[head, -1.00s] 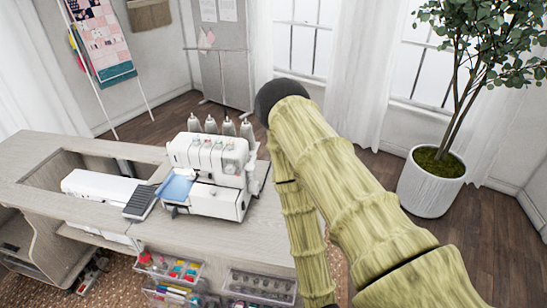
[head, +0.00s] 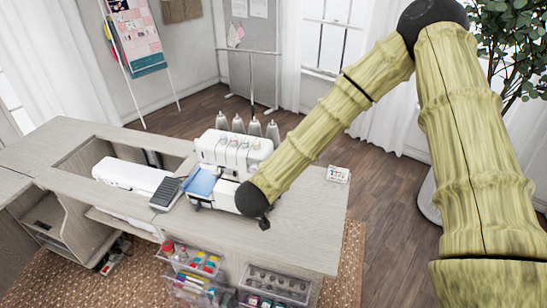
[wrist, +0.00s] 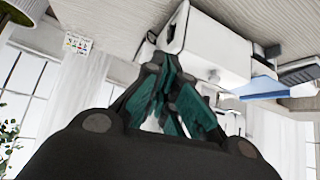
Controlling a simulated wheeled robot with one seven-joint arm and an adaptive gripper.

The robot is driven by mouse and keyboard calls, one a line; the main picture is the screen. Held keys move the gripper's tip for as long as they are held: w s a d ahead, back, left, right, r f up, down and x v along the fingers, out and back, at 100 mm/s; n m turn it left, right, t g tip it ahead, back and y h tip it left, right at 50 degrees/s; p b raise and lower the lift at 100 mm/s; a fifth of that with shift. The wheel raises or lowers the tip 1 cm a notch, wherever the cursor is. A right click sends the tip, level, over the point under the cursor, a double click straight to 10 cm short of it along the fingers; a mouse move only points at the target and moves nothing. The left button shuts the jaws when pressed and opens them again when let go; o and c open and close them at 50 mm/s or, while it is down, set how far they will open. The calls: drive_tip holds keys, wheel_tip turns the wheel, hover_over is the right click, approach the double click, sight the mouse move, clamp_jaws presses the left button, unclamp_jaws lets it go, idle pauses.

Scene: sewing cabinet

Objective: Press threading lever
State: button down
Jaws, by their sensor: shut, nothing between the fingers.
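The white serger (head: 232,150), with several thread cones behind it and a blue plate (head: 203,182) at its front left, stands on the cabinet top. It also shows inverted in the wrist view (wrist: 205,45). My gripper (wrist: 160,62) has teal-lined fingers, shut and empty, in front of the serger's white body; I cannot tell whether they touch it. In the head view, my black wrist and the small dark gripper end (head: 263,223) are at the serger's front right and hide its lower right part. I cannot pick out the threading lever.
A white machine (head: 133,177) and a dark pedal (head: 166,192) are left of the serger. A small patterned card or box (head: 338,174) lies at the cabinet's right end. Clear drawers (head: 275,283) hang below the front edge.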

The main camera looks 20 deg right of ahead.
drive_tip(key=w+d+r+m, duration=0.1)
drive_tip(key=w+r, duration=0.1)
drive_tip(key=r, duration=0.6)
drive_tip(key=w+d+r+m+h, duration=0.1)
drive_tip(key=w+r, duration=0.2)
drive_tip(key=r, duration=0.5)
drive_tip(key=shift+r+h, duration=0.25)
drive_tip(key=shift+h, duration=0.05)
drive_tip(key=shift+d, duration=0.15)
drive_tip(key=p+x, duration=0.4)
drive_tip(key=x, duration=0.6)
drive_tip(key=shift+s+f, duration=0.1)
drive_tip(key=shift+s, duration=0.05)
drive_tip(key=shift+f+p, duration=0.8)
drive_tip(key=shift+f, duration=1.2)
drive_tip(key=shift+f, duration=0.1)
